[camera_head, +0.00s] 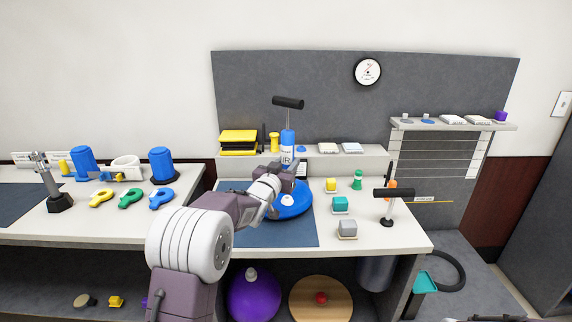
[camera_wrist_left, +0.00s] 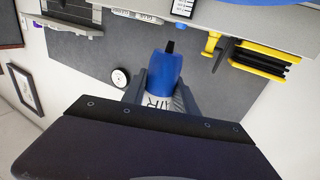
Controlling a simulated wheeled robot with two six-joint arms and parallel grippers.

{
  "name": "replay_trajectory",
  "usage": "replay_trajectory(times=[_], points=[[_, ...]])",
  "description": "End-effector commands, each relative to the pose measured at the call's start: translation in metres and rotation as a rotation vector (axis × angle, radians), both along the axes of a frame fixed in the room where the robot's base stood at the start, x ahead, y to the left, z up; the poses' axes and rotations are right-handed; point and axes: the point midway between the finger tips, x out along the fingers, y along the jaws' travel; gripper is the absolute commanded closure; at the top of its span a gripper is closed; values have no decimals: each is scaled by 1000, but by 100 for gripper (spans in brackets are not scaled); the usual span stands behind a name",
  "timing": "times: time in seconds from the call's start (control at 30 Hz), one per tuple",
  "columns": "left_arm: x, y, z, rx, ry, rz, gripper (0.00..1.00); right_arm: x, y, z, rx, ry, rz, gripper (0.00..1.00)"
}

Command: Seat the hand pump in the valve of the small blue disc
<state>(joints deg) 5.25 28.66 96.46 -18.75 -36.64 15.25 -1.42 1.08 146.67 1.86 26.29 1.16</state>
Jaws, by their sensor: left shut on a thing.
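The hand pump (camera_head: 288,140) is a blue and white cylinder marked "AIR" with a black T-handle, upright above the disc. My left gripper (camera_head: 287,176) is shut around the pump's lower part. In the left wrist view the pump (camera_wrist_left: 164,72) stands between the fingers of the left gripper (camera_wrist_left: 160,100). The small blue disc (camera_head: 293,208) lies on a dark mat (camera_head: 285,235), partly covered by my arm. The pump's lower end and the disc's valve are hidden, so I cannot tell whether they touch.
Blue containers (camera_head: 83,162) and coloured rings (camera_head: 130,198) are on the left table.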

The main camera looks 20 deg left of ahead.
Motion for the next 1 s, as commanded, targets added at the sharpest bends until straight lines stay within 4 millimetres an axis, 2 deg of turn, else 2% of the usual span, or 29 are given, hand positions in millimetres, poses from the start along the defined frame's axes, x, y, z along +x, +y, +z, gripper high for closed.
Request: replay_trajectory(times=[0.53, 1.0], points=[[0, 0, -55, 0, -2, 0, 100, 0, 0, -48, 0, 0, 0, 64], [0, 0, -57, 0, -2, 1, 100, 0, 0, -49, 0, 0, 0, 64]])
